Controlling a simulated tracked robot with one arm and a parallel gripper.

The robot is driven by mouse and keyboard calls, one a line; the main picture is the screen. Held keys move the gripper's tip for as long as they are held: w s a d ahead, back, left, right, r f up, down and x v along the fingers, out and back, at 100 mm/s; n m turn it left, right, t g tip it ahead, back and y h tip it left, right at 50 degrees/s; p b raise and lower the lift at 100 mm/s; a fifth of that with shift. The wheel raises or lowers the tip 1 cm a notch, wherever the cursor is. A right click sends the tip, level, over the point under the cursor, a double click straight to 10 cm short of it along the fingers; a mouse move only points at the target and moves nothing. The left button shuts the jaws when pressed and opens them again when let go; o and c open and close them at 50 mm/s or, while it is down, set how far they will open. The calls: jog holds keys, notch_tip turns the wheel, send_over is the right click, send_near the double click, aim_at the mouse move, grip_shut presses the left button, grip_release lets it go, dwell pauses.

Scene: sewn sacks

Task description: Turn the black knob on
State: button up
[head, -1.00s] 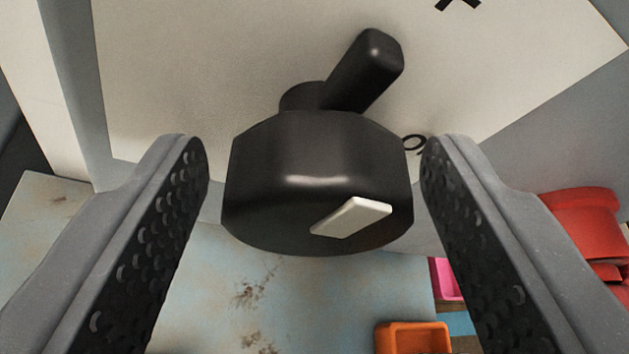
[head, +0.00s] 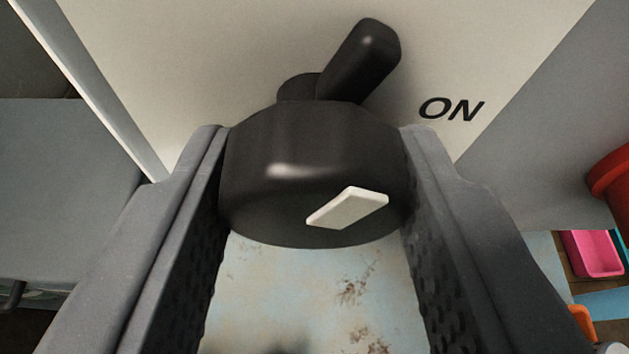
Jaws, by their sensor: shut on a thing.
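The black knob (head: 300,165) sticks out from a pale panel (head: 190,60) in the middle of the head view. It has a thick round body, a black lever (head: 362,58) pointing up and right, and a white marker (head: 348,208) on its front face, slanted up to the right. The printed word "ON" (head: 451,109) is on the panel to the right of the knob. My gripper (head: 314,165) is shut on the knob body, one finger against its left side and one against its right. The inner pads are partly hidden from view.
A worn pale blue surface (head: 300,285) lies below the knob. At the right are a red object (head: 612,180), a pink bin (head: 592,253) and part of an orange item (head: 582,322). A grey surface (head: 60,190) is at the left.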

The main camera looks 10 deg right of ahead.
jog(key=m+y+b, duration=0.1)
jog(key=m+b, duration=0.1)
jog(key=b, duration=0.3)
jog(key=f+m+y+b, duration=0.1)
jog(key=m+y+b, duration=0.1)
jog(key=b, duration=0.4)
jog(key=shift+t, duration=0.3)
jog(key=m+y+b, duration=0.1)
jog(key=m+b, duration=0.1)
jog(key=b, duration=0.5)
jog(key=shift+m+t, duration=0.4)
jog(key=m+y+b, duration=0.1)
jog(key=b, duration=0.1)
jog(key=m+b, duration=0.1)
jog(key=b, duration=0.2)
jog(key=shift+r+m+t+y+b, duration=0.2)
jog(key=shift+m+t+y+b, duration=0.1)
jog(key=shift+y, duration=0.1)
jog(key=shift+r, duration=0.1)
jog(key=shift+d, duration=0.1)
jog(key=o, duration=1)
jog(key=shift+r, duration=0.1)
